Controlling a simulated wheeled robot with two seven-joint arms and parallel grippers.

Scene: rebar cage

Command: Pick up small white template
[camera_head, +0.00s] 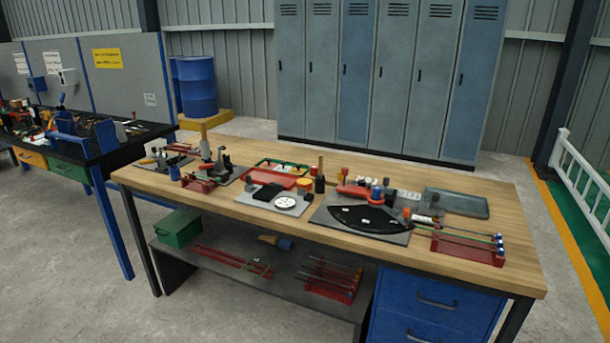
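A wooden-topped workbench (330,238) stands in front of me with several tools and fixtures on it. A small round white piece (285,202) lies on a light grey plate (257,203) near the middle of the bench, beside a black block (267,191). Small white pieces (408,195) also show behind a black fan-shaped plate (365,219) to the right. At this size I cannot tell for certain which white piece is the template. Neither of my grippers is in view.
A red rack with rods (460,246) sits at the bench's right end, and a grey-green tray (457,203) lies behind it. The front strip of the bench top is mostly clear. A lower shelf holds a green box (178,228). Blue drawers (432,305) are below right.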

